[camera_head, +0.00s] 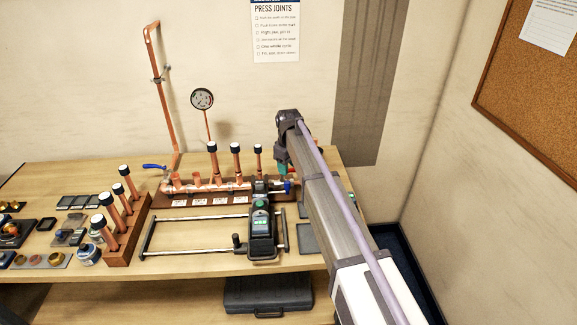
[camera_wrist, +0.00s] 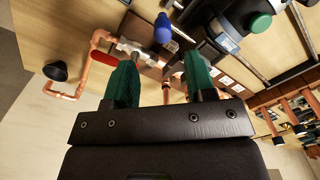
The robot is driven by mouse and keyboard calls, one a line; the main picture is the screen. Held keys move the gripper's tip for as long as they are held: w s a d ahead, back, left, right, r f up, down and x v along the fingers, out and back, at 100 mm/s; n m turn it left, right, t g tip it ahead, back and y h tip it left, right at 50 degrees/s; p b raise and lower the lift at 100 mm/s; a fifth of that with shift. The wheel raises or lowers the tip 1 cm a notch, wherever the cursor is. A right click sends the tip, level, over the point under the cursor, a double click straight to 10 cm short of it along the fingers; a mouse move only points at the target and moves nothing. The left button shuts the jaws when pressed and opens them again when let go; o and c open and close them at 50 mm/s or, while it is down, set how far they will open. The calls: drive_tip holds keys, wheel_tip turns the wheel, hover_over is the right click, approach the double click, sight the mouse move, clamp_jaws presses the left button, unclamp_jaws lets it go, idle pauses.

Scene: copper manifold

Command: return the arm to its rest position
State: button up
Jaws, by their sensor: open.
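My gripper (camera_head: 282,168) is at the end of my raised arm, over the back right of the workbench, near the right end of the copper manifold (camera_head: 205,186). In the wrist view its two green fingers (camera_wrist: 160,78) are spread apart with nothing held between them. Copper pipe, a red handle (camera_wrist: 103,58) and a blue part (camera_wrist: 163,28) show beyond the fingers. My arm hides part of the bench's right side.
A press tool (camera_head: 262,235) stands within a metal rail frame in front of the manifold. A wooden rack (camera_head: 125,245) of black-capped copper tubes stands left. A gauge (camera_head: 202,98) and a tall copper pipe (camera_head: 163,100) rise at the back. A black case (camera_head: 268,294) lies below.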

wheel_tip(320, 180, up, 2)
drive_tip(key=shift+r+p, duration=0.25)
drive_tip(key=shift+p, duration=0.2)
drive_tip(key=s+d+f+m+b, duration=0.3)
drive_tip(key=s+d, duration=0.3)
drive_tip(key=s, duration=0.5)
drive_tip(key=s+d+f+m+b, duration=0.3)
drive_tip(key=s+d+f+b, duration=0.2)
drive_tip(key=s, duration=0.7)
drive_tip(key=s+d+f+m+b, duration=0.4)
drive_tip(key=s+d, duration=0.3)
drive_tip(key=s, duration=0.5)
drive_tip(key=shift+s+f, duration=0.2)
